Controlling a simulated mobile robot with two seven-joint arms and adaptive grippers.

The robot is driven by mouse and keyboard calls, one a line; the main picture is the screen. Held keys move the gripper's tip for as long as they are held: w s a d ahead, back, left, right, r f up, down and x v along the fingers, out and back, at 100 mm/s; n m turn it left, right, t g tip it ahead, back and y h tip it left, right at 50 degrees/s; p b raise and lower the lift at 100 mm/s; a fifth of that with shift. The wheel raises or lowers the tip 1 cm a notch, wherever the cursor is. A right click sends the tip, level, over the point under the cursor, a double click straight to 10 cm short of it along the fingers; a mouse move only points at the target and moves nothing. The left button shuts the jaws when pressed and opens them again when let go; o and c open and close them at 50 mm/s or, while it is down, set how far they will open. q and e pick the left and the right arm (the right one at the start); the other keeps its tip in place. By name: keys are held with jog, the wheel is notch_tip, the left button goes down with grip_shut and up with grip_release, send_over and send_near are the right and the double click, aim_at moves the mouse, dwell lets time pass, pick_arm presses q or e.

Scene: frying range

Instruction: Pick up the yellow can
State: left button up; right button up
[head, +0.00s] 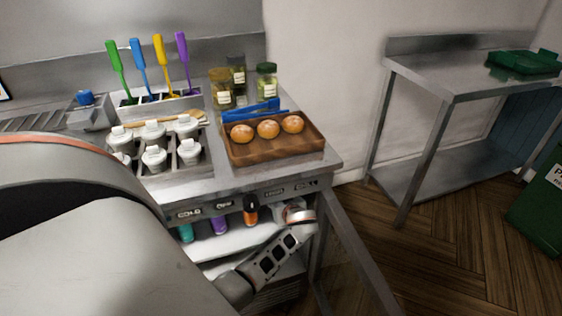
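I see no clearly yellow can in the head view. On the shelf under the counter stand a teal container (186,233), a purple container (219,224) and an orange container with a dark top (251,212). My large pale arm link fills the lower left and hides part of the counter and shelf. Another of my arm links, with dark square panels, reaches up in front of the shelf, right of the orange container. I cannot make out any gripper fingers.
The steel counter (190,190) holds a wooden tray (275,152) of buns, white-lidded containers, jars and coloured-handled utensils. A steel table (460,75) with a green item (520,65) stands right, beside a green bin (540,205). Wooden floor between them is clear.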

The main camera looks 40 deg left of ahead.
pick_arm(q)
jog(key=shift+w+a+f, duration=0.2)
jog(key=shift+a, duration=0.15)
grip_shut()
jog(key=shift+r, duration=0.15)
